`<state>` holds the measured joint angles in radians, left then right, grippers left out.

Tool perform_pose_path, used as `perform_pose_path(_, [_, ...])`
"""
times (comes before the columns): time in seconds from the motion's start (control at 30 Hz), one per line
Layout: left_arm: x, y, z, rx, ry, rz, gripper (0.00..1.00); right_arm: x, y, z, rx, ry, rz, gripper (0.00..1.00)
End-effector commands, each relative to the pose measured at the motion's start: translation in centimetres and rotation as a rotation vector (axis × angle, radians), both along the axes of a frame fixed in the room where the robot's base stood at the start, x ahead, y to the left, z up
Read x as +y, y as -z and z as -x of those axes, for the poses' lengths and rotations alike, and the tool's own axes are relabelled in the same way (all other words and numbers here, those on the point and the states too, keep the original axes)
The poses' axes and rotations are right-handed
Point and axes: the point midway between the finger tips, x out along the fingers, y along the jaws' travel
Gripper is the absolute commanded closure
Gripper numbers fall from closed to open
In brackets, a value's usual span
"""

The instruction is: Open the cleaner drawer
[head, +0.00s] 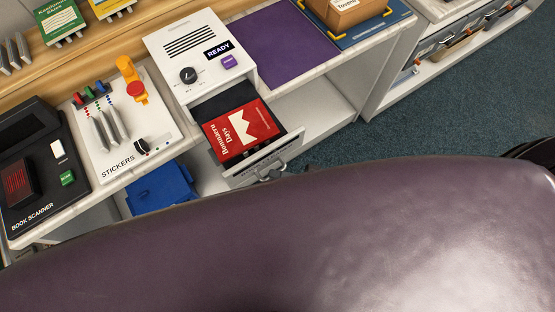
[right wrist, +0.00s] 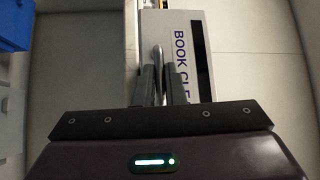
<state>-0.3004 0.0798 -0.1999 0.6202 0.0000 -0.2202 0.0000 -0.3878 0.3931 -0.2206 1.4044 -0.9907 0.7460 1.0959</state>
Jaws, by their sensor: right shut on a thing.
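The cleaner drawer (head: 265,160) stands pulled out below the white unit marked READY (head: 199,56) in the head view. A red book (head: 241,132) lies inside it. The drawer's front panel with BOOK CLE... lettering shows in the right wrist view (right wrist: 203,28). My right gripper (right wrist: 161,72) is at this front, its fingers close together and shut on the drawer's handle (head: 268,172). In the head view my large purple arm covers the foreground and hides most of that gripper. My left gripper is in neither view.
A stickers panel (head: 122,132) and a book scanner (head: 40,165) sit on the counter to the left. A blue bin (head: 161,188) is below. A purple mat (head: 284,43) and a cardboard box (head: 341,12) are to the right. Teal floor (head: 440,120) is clear beyond.

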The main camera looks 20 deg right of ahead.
Motion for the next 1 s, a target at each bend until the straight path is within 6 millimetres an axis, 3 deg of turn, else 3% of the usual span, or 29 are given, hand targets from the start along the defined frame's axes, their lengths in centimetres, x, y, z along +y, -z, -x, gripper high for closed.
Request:
perform_pose_path(0.2, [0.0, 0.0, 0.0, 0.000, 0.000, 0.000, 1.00, 0.0, 0.1, 0.0, 0.002, -0.001, 0.001, 1.00])
perform_pose_path(0.23, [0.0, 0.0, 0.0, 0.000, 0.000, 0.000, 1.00, 0.0, 0.1, 0.0, 0.002, -0.001, 0.001, 0.86])
perform_pose_path(0.3, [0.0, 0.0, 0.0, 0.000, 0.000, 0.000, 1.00, 0.0, 0.1, 0.0, 0.002, -0.001, 0.001, 0.81])
perform_pose_path(0.57, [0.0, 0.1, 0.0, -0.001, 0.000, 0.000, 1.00, -0.1, 0.1, 0.0, 0.002, 0.000, 0.001, 0.81])
perform_pose_path(1.0, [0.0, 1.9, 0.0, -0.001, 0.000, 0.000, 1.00, -5.7, 1.2, 2.9, 0.004, -0.002, 0.004, 0.81])
